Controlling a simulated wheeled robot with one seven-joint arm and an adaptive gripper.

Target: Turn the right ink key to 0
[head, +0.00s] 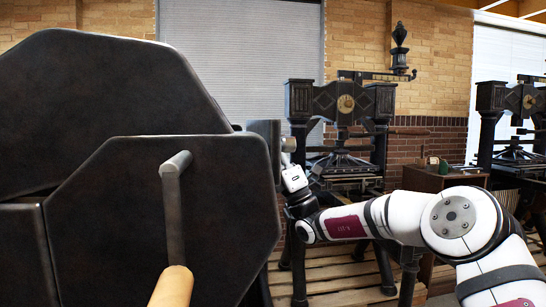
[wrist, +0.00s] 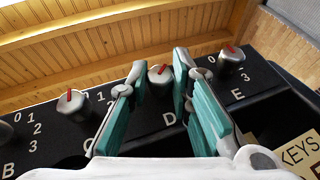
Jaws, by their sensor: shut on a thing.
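In the wrist view, a row of grey round ink keys with red pointer marks runs along a black panel (wrist: 55,150). My gripper (wrist: 160,70) has its teal-padded fingers on both sides of the middle key (wrist: 160,76), shut on it. That key's red mark points up and slightly right. Another key (wrist: 75,104) is to the left and one (wrist: 232,56) to the right, both clear of the fingers. White digits and letters stand beside the keys; the fingers hide some digits around the held key. In the head view, my gripper (head: 288,155) is partly hidden behind a large dark press.
The dark press (head: 90,110) fills the left of the head view, with a wooden-handled lever (head: 174,240) in front. Two other hand presses (head: 340,120) (head: 515,125) stand behind. A sign reading KEYS (wrist: 298,152) is at the lower right of the wrist view.

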